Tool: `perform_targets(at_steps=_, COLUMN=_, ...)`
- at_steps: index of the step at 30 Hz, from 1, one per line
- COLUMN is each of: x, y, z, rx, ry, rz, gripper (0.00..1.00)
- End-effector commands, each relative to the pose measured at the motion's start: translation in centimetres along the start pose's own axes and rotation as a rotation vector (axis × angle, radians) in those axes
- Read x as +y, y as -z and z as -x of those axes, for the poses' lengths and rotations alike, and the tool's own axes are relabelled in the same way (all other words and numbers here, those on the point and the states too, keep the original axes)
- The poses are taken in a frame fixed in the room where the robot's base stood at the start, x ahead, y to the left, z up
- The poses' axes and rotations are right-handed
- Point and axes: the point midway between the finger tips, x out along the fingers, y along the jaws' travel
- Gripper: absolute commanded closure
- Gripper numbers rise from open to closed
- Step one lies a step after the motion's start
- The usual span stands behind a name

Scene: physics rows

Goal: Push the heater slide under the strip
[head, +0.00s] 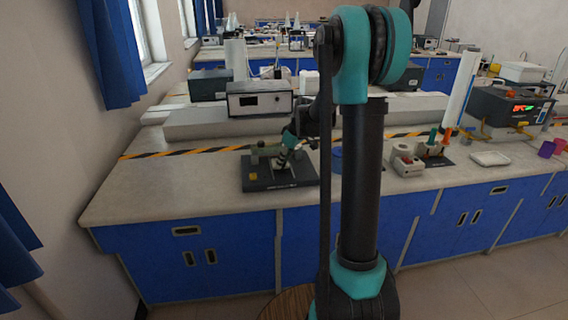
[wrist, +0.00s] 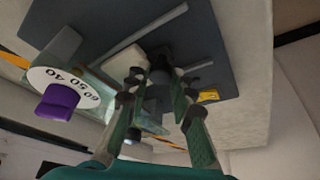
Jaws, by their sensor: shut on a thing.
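A dark apparatus base (head: 252,183) stands on the bench left of my arm. It fills the upper part of the wrist view as a dark plate (wrist: 105,18). My gripper (head: 287,158) reaches down over its middle. In the wrist view my gripper (wrist: 152,85) has its fingers closed on a small dark upright part (wrist: 159,78), which appears to be the heater slide's handle. A pale flat piece (wrist: 121,61), possibly the strip, lies just left of the fingertips. The fingers hide where slide and strip meet, so I cannot tell whether they overlap.
A white dial with a purple knob (wrist: 58,103) stands close left of the fingers. A grey instrument box (head: 260,99) sits on a raised shelf (head: 205,124) behind the apparatus. A small white device (head: 406,165) stands to the right. The bench front left (head: 150,190) is clear.

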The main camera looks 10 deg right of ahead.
Motion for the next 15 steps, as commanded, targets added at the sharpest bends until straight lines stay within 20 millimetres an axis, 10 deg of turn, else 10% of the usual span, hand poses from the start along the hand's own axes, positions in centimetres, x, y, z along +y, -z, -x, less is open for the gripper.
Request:
perform_targets(at_steps=3, x=0.0, y=-0.01, z=0.02, rx=0.0, ry=0.0, rz=0.0, gripper=1.0)
perform_targets(at_steps=4, x=0.0, y=-0.01, z=0.02, rx=0.0, ry=0.0, rz=0.0, gripper=0.73)
perform_targets(at_steps=8, x=-0.01, y=-0.02, z=0.02, rx=0.0, ry=0.0, rz=0.0, gripper=0.57)
perform_targets(at_steps=15, x=-0.02, y=-0.03, z=0.02, rx=0.0, ry=0.0, rz=0.0, gripper=0.56)
